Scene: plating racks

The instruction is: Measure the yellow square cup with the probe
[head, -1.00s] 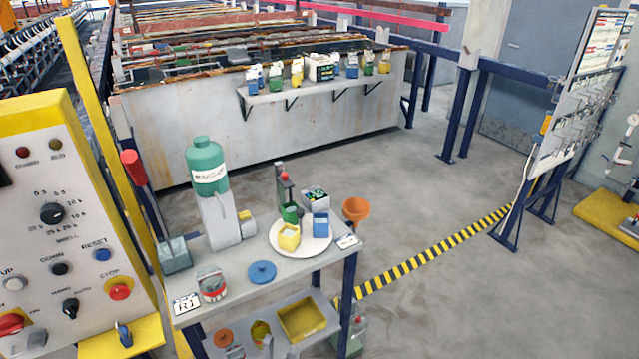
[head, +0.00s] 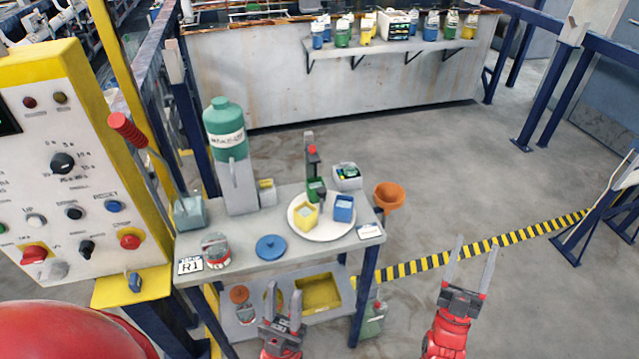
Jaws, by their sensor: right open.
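The yellow square cup (head: 305,214) stands upright on a round white plate (head: 324,232) on the cart's top. A blue square cup (head: 344,208) stands beside it on the plate, and a green cup (head: 316,190) is just behind. A dark upright holder with a red-topped piece (head: 312,153), perhaps the probe, rises behind the green cup. A small meter with a screen (head: 347,176) is to its right. My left gripper (head: 283,293) is open and empty, in front of the cart's lower shelf in the picture. My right gripper (head: 474,247) is open and empty, right of the cart.
The cart top (head: 330,258) also holds a green-capped bottle (head: 225,130), a blue lid (head: 271,247) and a red-and-white jar (head: 215,250). An orange funnel (head: 389,197) sits at the right edge. A control panel (head: 60,160) stands left.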

